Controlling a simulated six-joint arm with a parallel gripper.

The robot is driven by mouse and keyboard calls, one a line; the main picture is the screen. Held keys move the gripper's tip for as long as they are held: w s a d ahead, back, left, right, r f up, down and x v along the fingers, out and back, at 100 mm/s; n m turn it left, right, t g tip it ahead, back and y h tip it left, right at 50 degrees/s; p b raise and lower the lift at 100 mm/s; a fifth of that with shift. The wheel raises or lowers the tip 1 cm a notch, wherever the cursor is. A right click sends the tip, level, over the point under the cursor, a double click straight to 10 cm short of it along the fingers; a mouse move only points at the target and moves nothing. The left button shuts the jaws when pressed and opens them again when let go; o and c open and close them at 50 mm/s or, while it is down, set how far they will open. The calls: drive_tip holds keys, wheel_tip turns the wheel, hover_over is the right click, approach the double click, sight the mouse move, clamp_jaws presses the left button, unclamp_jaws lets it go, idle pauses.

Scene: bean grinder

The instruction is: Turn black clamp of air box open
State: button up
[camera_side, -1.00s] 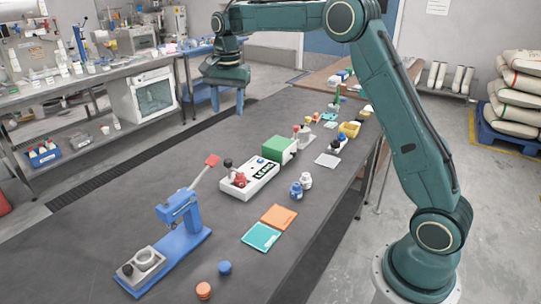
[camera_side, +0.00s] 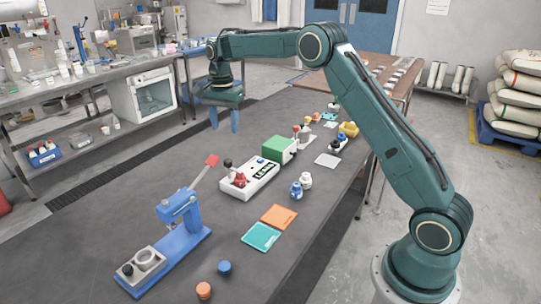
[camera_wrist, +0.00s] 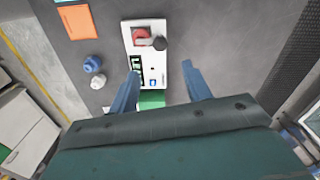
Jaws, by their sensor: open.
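The air box (camera_side: 262,178) is a white box with a dark labelled panel and a green block at its far end, lying on the dark table. Its black clamp (camera_side: 228,163) is a round black-topped part at the near left end, beside a red part (camera_side: 240,179). The wrist view shows the black clamp (camera_wrist: 160,43) next to the red part (camera_wrist: 141,38). My gripper (camera_side: 224,128) points down above the table, beyond and left of the air box. Its blue fingers are apart and empty, and touch nothing. The green block (camera_wrist: 152,99) is partly hidden behind my gripper.
A blue lever press (camera_side: 182,225) stands on the near left of the table. Its red-tipped handle (camera_side: 212,161) reaches close to the box's black clamp. Small blue and white bottles (camera_side: 301,186) and orange and teal pads (camera_side: 278,217) lie to the right. The table left of the box is clear.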

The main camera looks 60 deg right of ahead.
sight(228, 161)
wheel_tip(228, 161, down, 12)
drive_tip(key=shift+r, duration=0.15)
idle(0.4)
drive_tip(key=shift+c, duration=0.2)
drive_tip(key=c, duration=1)
